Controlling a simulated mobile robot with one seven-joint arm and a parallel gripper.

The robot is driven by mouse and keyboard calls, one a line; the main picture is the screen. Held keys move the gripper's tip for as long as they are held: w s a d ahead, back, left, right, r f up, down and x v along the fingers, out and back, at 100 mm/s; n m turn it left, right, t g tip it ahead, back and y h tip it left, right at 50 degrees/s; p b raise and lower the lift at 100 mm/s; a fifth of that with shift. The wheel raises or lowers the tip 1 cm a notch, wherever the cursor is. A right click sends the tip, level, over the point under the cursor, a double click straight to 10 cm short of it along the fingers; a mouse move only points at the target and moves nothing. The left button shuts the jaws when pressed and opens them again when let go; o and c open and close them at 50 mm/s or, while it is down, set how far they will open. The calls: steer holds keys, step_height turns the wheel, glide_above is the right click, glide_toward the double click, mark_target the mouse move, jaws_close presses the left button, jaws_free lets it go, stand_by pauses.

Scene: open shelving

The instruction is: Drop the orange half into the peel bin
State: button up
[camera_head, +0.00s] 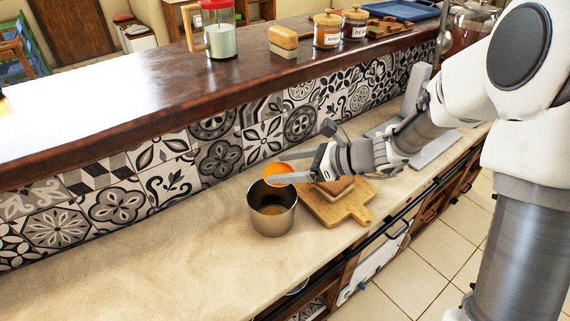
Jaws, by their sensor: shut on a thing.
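The orange half (277,172) is bright orange and sits between the fingers of my gripper (284,168). My gripper is shut on it and reaches in from the right, over the counter. The peel bin, a round metal pot (272,223), stands upright on the counter, just below the orange half. The orange half appears above the bin's far rim, apart from the bin's floor. Something brownish shows inside the bin at the bottom. The gripper hides part of the fruit.
A wooden cutting board (352,212) with a block on it lies right of the bin, under my gripper. A tiled wall (220,157) rises behind to a raised wooden ledge holding jars. The counter (150,250) left of the bin is clear.

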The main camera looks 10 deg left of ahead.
steer(key=shift+f+b, duration=0.4)
steer(key=shift+f, duration=0.5)
steer(key=o, duration=1.4)
steer(key=shift+d, duration=0.1)
steer(key=p+v, duration=0.1)
steer(key=v, duration=1.6)
steer(key=shift+d+r, duration=0.15)
steer(key=shift+r, duration=0.05)
